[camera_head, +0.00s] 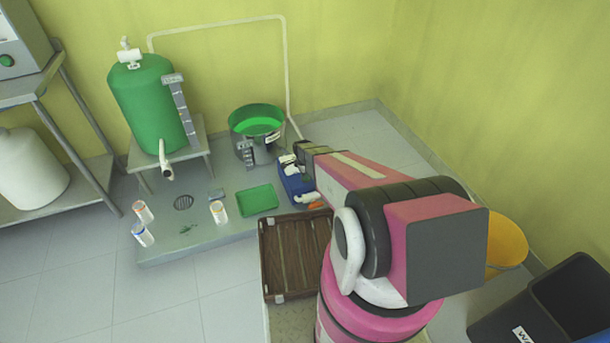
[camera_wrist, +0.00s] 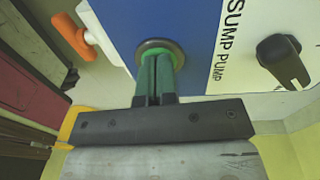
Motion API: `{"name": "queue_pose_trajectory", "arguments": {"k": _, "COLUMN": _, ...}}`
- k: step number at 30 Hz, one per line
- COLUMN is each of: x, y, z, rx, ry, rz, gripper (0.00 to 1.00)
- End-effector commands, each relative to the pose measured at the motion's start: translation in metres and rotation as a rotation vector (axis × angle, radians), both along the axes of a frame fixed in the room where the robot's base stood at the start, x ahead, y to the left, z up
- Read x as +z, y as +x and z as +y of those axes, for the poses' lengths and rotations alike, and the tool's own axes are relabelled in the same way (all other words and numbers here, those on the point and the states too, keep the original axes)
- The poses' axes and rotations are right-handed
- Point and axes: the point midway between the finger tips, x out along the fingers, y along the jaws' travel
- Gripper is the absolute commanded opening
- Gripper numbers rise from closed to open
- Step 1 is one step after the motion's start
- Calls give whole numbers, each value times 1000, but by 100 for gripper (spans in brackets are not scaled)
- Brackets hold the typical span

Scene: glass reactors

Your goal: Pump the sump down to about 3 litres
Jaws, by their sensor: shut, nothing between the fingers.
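An orange-handled valve (camera_wrist: 75,35) is beside the box. A green tank (camera_head: 145,100) stands on a metal stand, left of the sump.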

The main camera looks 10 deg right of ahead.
Motion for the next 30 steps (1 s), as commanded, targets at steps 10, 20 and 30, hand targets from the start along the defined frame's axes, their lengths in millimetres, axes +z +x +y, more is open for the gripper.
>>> {"name": "queue_pose_trajectory", "arguments": {"k": 10, "x": -17, "y": 4, "z": -1, "rx": -2, "ry": 1, "rz": 10, "gripper": 0}}
{"name": "queue_pose_trajectory", "arguments": {"k": 20, "x": -19, "y": 6, "z": -1, "rx": -2, "ry": 1, "rz": 6, "gripper": 0}}
{"name": "queue_pose_trajectory", "arguments": {"k": 30, "x": -19, "y": 7, "z": -1, "rx": -1, "ry": 0, "rz": 6, "gripper": 0}}
